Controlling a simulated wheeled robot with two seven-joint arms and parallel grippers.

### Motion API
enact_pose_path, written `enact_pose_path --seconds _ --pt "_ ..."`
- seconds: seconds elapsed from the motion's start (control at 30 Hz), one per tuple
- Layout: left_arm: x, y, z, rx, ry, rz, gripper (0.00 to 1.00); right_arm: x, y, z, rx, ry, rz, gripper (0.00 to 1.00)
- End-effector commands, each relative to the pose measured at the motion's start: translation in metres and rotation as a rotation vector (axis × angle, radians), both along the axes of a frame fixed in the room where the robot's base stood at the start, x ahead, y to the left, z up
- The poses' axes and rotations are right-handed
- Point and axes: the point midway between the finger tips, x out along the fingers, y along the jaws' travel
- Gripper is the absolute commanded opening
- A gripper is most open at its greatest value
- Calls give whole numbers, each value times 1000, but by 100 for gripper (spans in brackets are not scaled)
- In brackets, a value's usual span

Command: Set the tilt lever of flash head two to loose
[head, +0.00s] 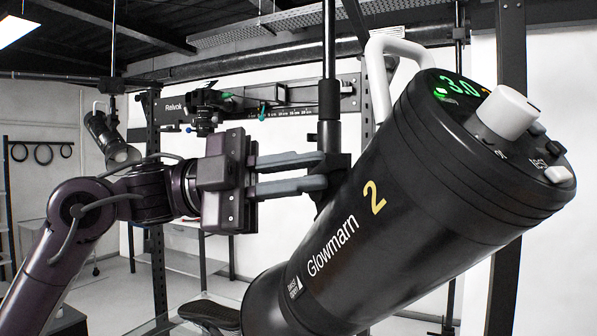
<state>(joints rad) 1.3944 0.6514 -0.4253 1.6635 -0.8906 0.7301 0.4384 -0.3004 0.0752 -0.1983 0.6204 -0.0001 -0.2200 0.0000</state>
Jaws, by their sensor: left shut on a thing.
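Flash head two (385,210) is a large black cylinder marked "Glowmarn 2" in the right half of the view. It hangs tilted, its round control panel (505,130) up at the right with a green "3.0" readout. My left gripper (322,172) comes in from the left, its two grey fingers reaching the dark bracket (338,160) at the foot of the vertical pole. It is shut on what seems to be the tilt lever there. The lever's shape and setting cannot be made out, dark against the bracket and fingers. My right gripper is not in view.
The vertical black pole (328,80) stands just beyond the fingertips. A white handle (380,75) arches from the flash head's upper side. A scaled rail marked "Relvok" (270,100) and a second, smaller flash head (108,138) are farther back. A glass-topped table stands low behind.

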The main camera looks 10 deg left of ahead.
Motion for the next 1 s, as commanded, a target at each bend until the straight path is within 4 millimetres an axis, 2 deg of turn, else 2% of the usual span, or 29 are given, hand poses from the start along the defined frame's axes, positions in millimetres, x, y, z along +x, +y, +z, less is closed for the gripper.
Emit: enact_pose_path --seconds 0.17,0.33,0.6,0.63,0.7,1.0 --pt "-1 -1 0 23 -31 1 0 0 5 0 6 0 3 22" --pt "-2 -2 -3 70 -96 0 0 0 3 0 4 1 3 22" --pt "-2 -2 -4 73 -101 0 0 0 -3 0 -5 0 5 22" --pt "-2 -2 -4 73 -101 0 14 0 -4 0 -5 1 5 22" --pt "-2 -2 -4 73 -101 0 22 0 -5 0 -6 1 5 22" --pt "-1 1 -5 73 -101 1 22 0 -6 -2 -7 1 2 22"
